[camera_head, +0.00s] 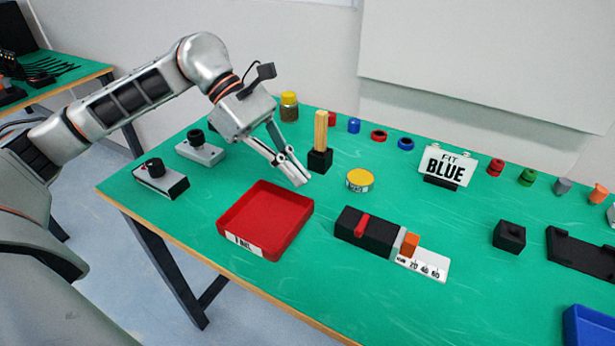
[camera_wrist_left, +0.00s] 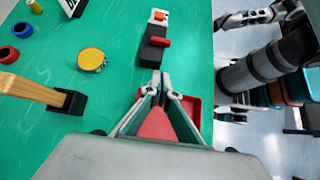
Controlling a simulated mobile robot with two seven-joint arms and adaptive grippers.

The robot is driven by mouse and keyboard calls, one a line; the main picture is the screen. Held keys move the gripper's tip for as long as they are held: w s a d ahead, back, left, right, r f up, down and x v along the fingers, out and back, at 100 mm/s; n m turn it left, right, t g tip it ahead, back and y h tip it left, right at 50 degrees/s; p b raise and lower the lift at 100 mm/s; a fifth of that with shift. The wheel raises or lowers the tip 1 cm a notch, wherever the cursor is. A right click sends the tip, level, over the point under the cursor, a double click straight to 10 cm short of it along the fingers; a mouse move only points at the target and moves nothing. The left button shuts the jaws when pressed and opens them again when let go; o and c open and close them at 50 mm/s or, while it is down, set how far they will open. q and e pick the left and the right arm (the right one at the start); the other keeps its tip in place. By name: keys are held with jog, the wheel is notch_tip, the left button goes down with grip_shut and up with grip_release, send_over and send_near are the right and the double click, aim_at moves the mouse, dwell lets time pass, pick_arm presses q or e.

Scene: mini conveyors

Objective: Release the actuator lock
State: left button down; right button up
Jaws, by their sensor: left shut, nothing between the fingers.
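The actuator is a black block (camera_head: 368,232) on the green table, with a red lever (camera_head: 362,225) on its top. An orange piece (camera_head: 409,244) sits at its right end, beside a white numbered scale (camera_head: 425,264). In the left wrist view the black block (camera_wrist_left: 154,50), red lever (camera_wrist_left: 160,42) and orange piece (camera_wrist_left: 159,16) lie beyond the fingertips. My left gripper (camera_head: 301,179) is shut and empty, above the table behind the red tray and apart from the actuator. My right arm (camera_wrist_left: 265,70) shows partly in the left wrist view; its gripper state is unclear.
A red tray (camera_head: 270,205) stands left of the actuator. A wooden handle (camera_head: 321,132) stands upright in a black holder, near a yellow-topped tin (camera_head: 360,180). Green table is clear between tin and actuator.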

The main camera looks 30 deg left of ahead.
aim_at(342, 223)
pick_arm(q)
jog(key=x, duration=0.8)
jog(key=shift+d+f, duration=0.1)
jog(key=shift+d, duration=1.95)
